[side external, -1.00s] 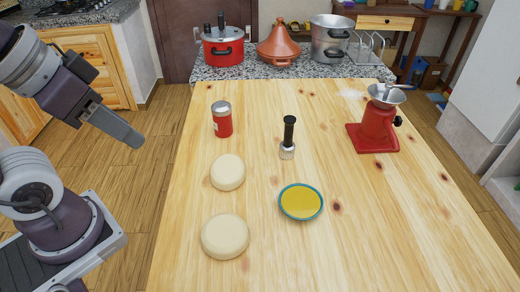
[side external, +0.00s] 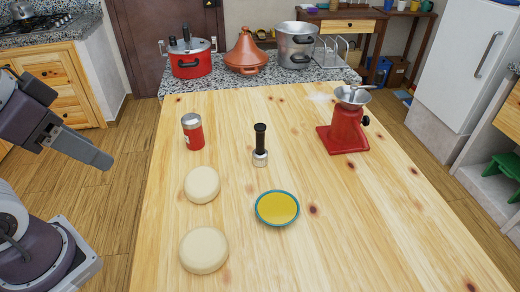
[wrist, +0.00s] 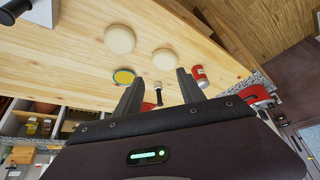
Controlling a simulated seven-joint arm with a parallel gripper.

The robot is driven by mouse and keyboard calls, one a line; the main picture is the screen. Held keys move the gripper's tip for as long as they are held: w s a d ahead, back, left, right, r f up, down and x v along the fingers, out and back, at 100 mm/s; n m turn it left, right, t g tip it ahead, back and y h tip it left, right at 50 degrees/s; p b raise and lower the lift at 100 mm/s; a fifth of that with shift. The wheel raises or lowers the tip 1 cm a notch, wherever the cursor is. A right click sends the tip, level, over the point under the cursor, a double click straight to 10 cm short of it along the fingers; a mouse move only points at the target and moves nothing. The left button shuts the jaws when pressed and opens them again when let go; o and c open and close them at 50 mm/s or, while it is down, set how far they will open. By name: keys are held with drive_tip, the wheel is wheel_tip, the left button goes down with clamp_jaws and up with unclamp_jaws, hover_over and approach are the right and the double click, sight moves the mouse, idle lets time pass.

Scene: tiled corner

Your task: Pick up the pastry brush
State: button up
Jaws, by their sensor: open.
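The pastry brush (side external: 260,146) stands upright on the wooden table, black handle up and pale bristles down, near the middle in the side view. In the wrist view the brush (wrist: 158,92) shows small and far off, between the finger outlines. My gripper (side external: 108,163) is off the table's left edge in the side view, well apart from the brush. In the wrist view my gripper (wrist: 158,80) has its two fingers spread, with nothing held between them.
Around the brush are a red can (side external: 193,132), two pale dough rounds (side external: 202,185) (side external: 204,250), a blue-rimmed bowl of yellow liquid (side external: 277,208) and a red grinder (side external: 345,130). Pots (side external: 190,65) stand on the granite counter behind. The table's right front (side external: 390,240) is bare.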

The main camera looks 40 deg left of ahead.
drive_tip(key=w+r+n+g, duration=0.1)
drive_tip(key=w+r+n, duration=0.25)
drive_tip(key=w, duration=0.35)
drive_tip(key=n+g, duration=0.4)
drive_tip(key=n, duration=1)
hover_over(260, 142)
drive_tip(key=a, duration=0.2)
wheel_tip(260, 142, down, 14)
drive_tip(key=f, duration=0.1)
drive_tip(key=shift+n+g, duration=0.3)
drive_tip(key=shift+n, duration=0.15)
drive_tip(key=f, duration=0.3)
drive_tip(key=d+f, duration=0.1)
drive_tip(key=f, duration=0.2)
drive_tip(key=w+f, duration=0.1)
drive_tip(key=f, duration=0.2)
drive_tip(key=shift+d, duration=0.15)
clamp_jaws()
